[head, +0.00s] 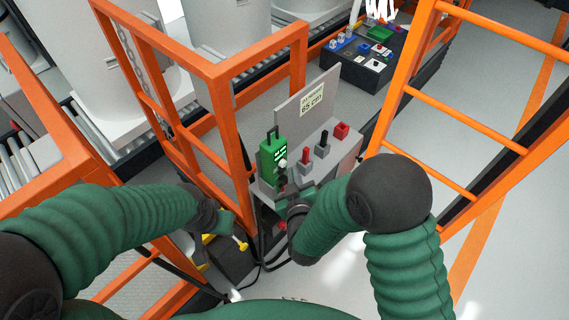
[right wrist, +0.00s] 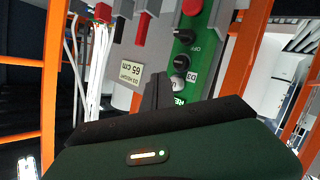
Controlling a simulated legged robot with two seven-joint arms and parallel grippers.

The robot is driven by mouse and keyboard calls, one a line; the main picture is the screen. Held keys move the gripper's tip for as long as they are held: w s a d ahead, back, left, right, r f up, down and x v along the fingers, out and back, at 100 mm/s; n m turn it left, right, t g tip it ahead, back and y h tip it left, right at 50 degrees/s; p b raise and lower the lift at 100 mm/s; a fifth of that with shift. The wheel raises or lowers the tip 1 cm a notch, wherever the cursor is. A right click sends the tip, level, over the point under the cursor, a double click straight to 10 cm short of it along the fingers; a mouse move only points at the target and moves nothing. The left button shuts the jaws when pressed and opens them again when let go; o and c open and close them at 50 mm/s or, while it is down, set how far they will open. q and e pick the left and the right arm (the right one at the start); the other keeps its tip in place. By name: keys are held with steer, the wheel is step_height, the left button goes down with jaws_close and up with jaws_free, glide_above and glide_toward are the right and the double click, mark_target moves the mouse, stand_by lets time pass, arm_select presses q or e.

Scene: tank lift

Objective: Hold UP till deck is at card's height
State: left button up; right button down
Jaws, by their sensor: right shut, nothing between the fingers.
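A card (head: 312,99) on a grey upright plate reads 65 cm. A green control box (head: 272,160) stands at the left end of the grey console. In the right wrist view the green box (right wrist: 210,40) carries a red button and dark knobs. My right gripper (head: 284,190) is shut and empty, close in front of the box's lower part; contact cannot be told. My left gripper (head: 230,228) is low, beside a yellow-knobbed lever (head: 241,244); its fingers are unclear. I cannot clearly pick out the deck or its height.
The console (head: 335,158) has red and black levers and a red block. Orange railings (head: 225,75) stand left and right. Large pale tanks (head: 232,25) and rollers lie behind. Another control panel (head: 370,65) is at the back right. Grey floor at right is open.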

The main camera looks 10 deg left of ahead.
steer(key=shift+a, duration=0.15)
steer(key=shift+w+a, duration=0.15)
steer(key=shift+a, duration=0.05)
stand_by(0.3)
steer(key=shift+w+a+r, duration=0.1)
steer(key=shift+w+a, duration=0.3)
steer(key=shift+a, duration=0.1)
stand_by(2.4)
stand_by(3.5)
steer(key=shift+s+d, duration=0.65)
steer(key=shift+d, duration=0.2)
